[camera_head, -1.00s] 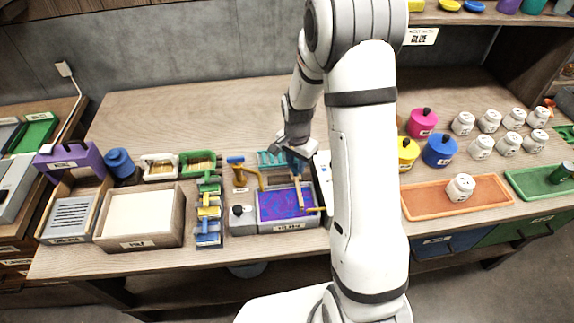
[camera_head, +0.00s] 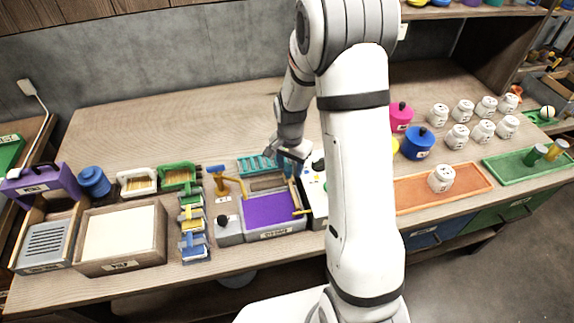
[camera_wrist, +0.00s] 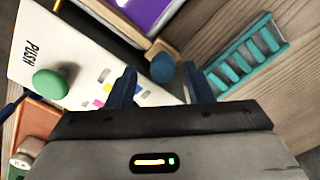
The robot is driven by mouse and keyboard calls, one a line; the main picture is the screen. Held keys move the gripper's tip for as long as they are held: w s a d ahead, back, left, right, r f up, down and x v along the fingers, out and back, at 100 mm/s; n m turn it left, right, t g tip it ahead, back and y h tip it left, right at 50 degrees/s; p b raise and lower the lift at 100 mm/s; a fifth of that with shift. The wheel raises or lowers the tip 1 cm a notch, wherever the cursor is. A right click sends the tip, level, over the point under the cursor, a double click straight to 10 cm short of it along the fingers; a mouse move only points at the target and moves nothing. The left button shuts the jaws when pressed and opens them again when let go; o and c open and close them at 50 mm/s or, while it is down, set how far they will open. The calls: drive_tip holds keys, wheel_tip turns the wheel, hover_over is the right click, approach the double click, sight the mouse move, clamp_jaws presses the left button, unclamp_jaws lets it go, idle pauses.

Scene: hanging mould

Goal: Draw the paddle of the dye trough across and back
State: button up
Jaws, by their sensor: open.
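The dye trough (camera_head: 250,232) is a grey tray of evenly purple dye in the head view; part of it shows at the top of the wrist view (camera_wrist: 172,24). The paddle (camera_head: 294,196) is a wooden bar at the trough's right end. In the wrist view a round blue knob (camera_wrist: 163,68) stands at the end of a wooden bar, between my fingertips in the picture. My gripper (camera_wrist: 160,76) is open, with its blue fingers on either side of the knob. I cannot tell whether they touch it.
A white panel marked PUSH (camera_wrist: 55,55) with a green button (camera_wrist: 51,83) lies close to my left finger. A teal rack (camera_wrist: 240,58) lies to the right. A yellow tap-like arm (camera_head: 232,184) stands at the trough's left.

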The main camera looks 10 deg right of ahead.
wheel_tip(320, 180, up, 7)
drive_tip(key=shift+r+b, duration=0.2)
drive_tip(key=shift+b, duration=0.35)
drive_tip(key=shift+r, duration=0.2)
drive_tip(key=shift+s+r, duration=0.15)
drive_tip(key=shift+r, duration=0.05)
drive_tip(key=s+r+n+t, duration=0.1)
drive_tip(key=s+r+n, duration=0.3)
drive_tip(key=s, duration=0.6)
drive_tip(key=s+r+n+t, duration=0.2)
drive_tip(key=s+r+n, duration=0.3)
drive_tip(key=s+r, duration=0.4)
drive_tip(key=shift+s+a, duration=0.3)
drive_tip(key=shift+s, duration=0.9)
